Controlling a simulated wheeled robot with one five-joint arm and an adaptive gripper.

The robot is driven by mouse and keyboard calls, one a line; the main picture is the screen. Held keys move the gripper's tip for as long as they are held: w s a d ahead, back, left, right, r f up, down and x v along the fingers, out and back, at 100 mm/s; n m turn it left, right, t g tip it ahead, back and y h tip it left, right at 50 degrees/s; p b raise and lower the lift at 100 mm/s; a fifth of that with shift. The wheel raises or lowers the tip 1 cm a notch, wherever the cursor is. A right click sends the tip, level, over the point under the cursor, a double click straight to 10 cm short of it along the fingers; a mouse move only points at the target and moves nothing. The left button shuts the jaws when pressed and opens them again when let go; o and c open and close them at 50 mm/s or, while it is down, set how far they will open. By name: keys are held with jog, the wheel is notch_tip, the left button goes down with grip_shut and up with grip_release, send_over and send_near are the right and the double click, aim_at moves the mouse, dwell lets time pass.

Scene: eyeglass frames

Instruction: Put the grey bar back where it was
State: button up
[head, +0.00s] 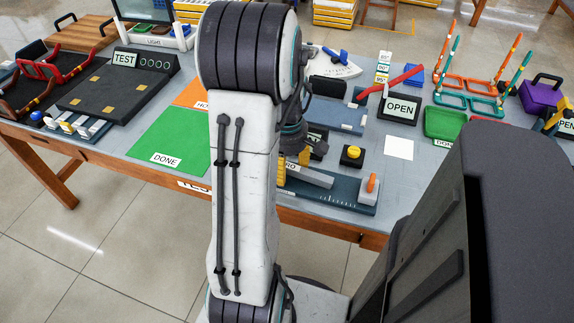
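A light grey bar (310,176) lies on a dark blue gauge base (335,194) with white tick marks, near the front edge of the table. An orange-tipped slider block (369,188) stands at the base's right end. My arm crosses the middle of the head view and hides the left part of the bar and base. The dark end of my arm, with my gripper (294,143), hangs just above and behind the bar's left end. Its fingertips are mostly hidden, so I cannot tell whether they are open or touch the bar.
A black block with a yellow knob (351,156) and a white card (399,147) are right of the bar. A green DONE mat (170,143) lies left. An OPEN sign (401,108), a green tray (444,122) and colourful eyeglass frames (468,103) stand farther right.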

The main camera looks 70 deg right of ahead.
jog(key=shift+f, duration=0.15)
jog(key=r, duration=0.2)
jog(key=r+p, duration=0.1)
jog(key=r, duration=0.4)
jog(key=shift+a+r, duration=0.2)
jog(key=shift+a, duration=0.1)
jog(key=shift+a+r, duration=0.1)
jog(key=shift+r, duration=0.05)
jog(key=w+a+r+t+h, duration=0.1)
jog(key=w+a+r, duration=0.3)
jog(key=w+a, duration=1.05)
jog(key=s+a+t+y, duration=0.1)
jog(key=a, duration=1.7)
jog(key=shift+s+r+t, duration=0.15)
jog(key=shift+s+t, duration=0.1)
jog(key=shift+t, duration=0.05)
